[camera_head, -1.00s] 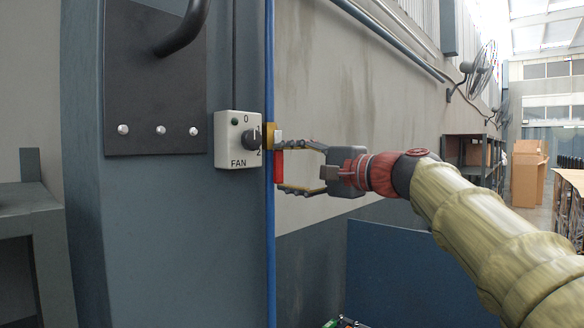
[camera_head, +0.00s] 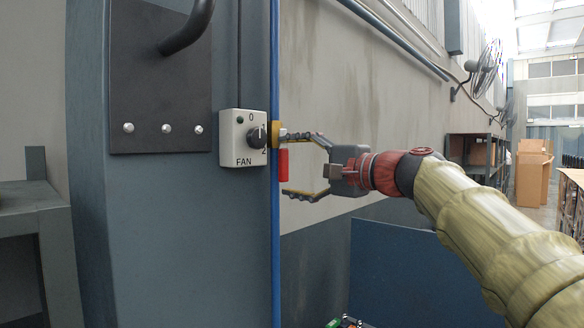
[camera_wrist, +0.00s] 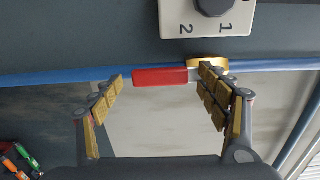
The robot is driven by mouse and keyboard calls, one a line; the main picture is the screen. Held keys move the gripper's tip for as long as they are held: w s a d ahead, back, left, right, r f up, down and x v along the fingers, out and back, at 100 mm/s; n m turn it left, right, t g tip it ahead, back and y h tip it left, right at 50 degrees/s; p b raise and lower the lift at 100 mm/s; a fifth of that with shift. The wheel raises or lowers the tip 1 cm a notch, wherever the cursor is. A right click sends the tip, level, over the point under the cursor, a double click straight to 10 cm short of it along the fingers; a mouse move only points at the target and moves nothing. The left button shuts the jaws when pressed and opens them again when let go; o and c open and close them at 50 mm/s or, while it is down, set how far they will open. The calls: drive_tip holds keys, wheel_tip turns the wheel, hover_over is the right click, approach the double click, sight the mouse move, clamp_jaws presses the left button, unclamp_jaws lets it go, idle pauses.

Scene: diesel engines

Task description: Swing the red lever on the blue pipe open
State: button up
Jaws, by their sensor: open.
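The blue pipe (camera_head: 274,230) runs vertically along the edge of a grey-blue column. A brass valve body (camera_head: 277,136) sits on it, and the red lever (camera_head: 283,165) hangs down from it, lying along the pipe. In the wrist view the red lever (camera_wrist: 160,76) lies along the blue pipe (camera_wrist: 50,78), with the brass valve (camera_wrist: 207,66) at its right end. My gripper (camera_head: 285,163) is open, with one finger above near the valve and one below the lever's free end. In the wrist view my gripper (camera_wrist: 160,90) has its fingers on either side of the lever; contact cannot be told.
A white FAN switch box (camera_head: 240,150) with a dark knob is close left of the valve. A black plate with a handle (camera_head: 160,80) is on the column. A blue panel (camera_head: 410,275) stands below my arm. The wall behind the gripper is bare.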

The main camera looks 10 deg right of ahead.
drive_tip(key=v, duration=1.2)
drive_tip(key=s+d+f+n+g+h+b, duration=0.1)
drive_tip(key=d+f+g+h, duration=0.15)
drive_tip(key=f, duration=1.05)
drive_tip(key=s+d+f+g+h+b, duration=0.15)
drive_tip(key=f+h, duration=0.25)
drive_tip(key=f, duration=0.9)
drive_tip(key=s+a+f+n+g+h+b, duration=0.1)
drive_tip(key=s+f+b, duration=0.4)
drive_tip(key=f, duration=0.8)
drive_tip(key=s+a+f+n+g+h+b, duration=0.1)
drive_tip(key=s+a+f+n+g+b, duration=0.1)
drive_tip(key=s+f+n+b, duration=0.3)
drive_tip(key=s+a+f+n+g+h+b, duration=0.2)
drive_tip(key=s+f, duration=1)
drive_tip(key=f, duration=1.1)
drive_tip(key=a+n+b, duration=0.1)
drive_tip(key=n+b, duration=0.1)
drive_tip(key=b, duration=0.1)
